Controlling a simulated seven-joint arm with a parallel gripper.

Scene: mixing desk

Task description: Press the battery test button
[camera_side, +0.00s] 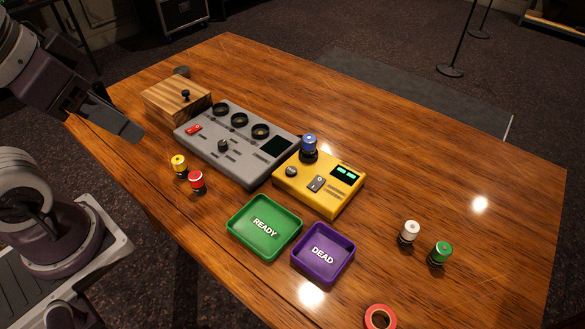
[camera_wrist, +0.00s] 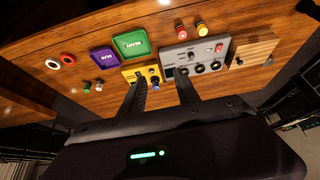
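The yellow box (camera_side: 315,200) stands near the middle of the desk. It has a dark knob (camera_side: 292,171), a rocker switch (camera_side: 317,184) and a lit green display (camera_side: 345,174). A blue-topped cylinder (camera_side: 309,146) stands upright in its back left corner. No readable label tells which control is the battery test button. My gripper (camera_wrist: 158,84) is open and empty, with its fingers apart in the wrist view. In the side view my gripper (camera_side: 118,118) is raised over the desk's left edge, well away from the yellow box. The box's front also shows in the wrist view (camera_wrist: 130,73).
A grey mixer (camera_side: 262,164) touches or nearly touches the yellow box. Green READY (camera_side: 265,246) and purple DEAD (camera_side: 336,270) trays lie in front. The desk's right side is mostly clear.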

